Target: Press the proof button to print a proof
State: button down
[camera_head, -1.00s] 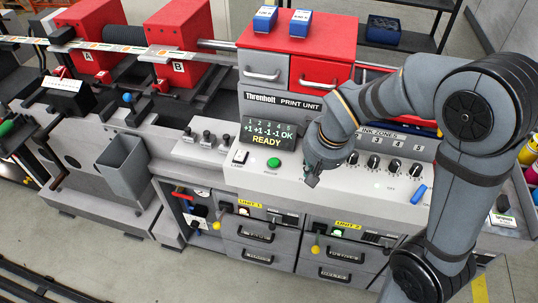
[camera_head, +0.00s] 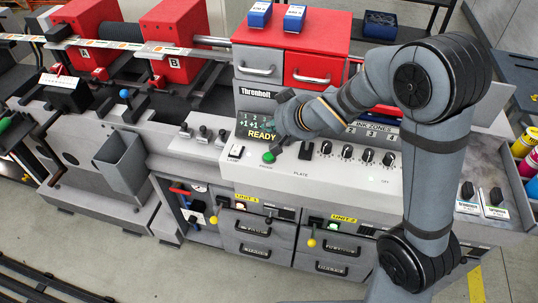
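The green proof button (camera_head: 268,157) sits on the light grey console top, with a PROOF label just below it. My gripper (camera_head: 277,147) points down at the end of my arm, close above and to the right of the button. I cannot tell whether it touches the button. Its fingers are small and partly lost against the console, so I cannot tell whether they are open or shut. The display (camera_head: 258,127) behind the button reads READY and is partly covered by my wrist.
A lamp switch (camera_head: 235,152) stands left of the button, and a black PLATE switch (camera_head: 306,150) to its right. A row of black ink zone knobs (camera_head: 347,152) runs further right. The red cabinet (camera_head: 290,50) with two blue boxes rises behind the console.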

aim_at(270, 157)
jog(key=shift+f, duration=0.1)
notch_tip(270, 157, down, 9)
jog(key=b, duration=0.8)
jog(key=shift+r+b, duration=0.2)
jog(key=shift+b, duration=0.15)
jog(key=shift+f, duration=0.15)
dwell(0.7)
jog(key=shift+f+b, duration=0.3)
jog(key=shift+b, duration=0.1)
jog(key=shift+f+b, duration=0.45)
jog(key=shift+f, duration=0.05)
dwell(0.8)
jog(key=shift+r, duration=0.1)
jog(key=shift+r+p, duration=0.8)
jog(key=shift+p, duration=0.1)
notch_tip(270, 157, up, 5)
jog(key=p, duration=0.5)
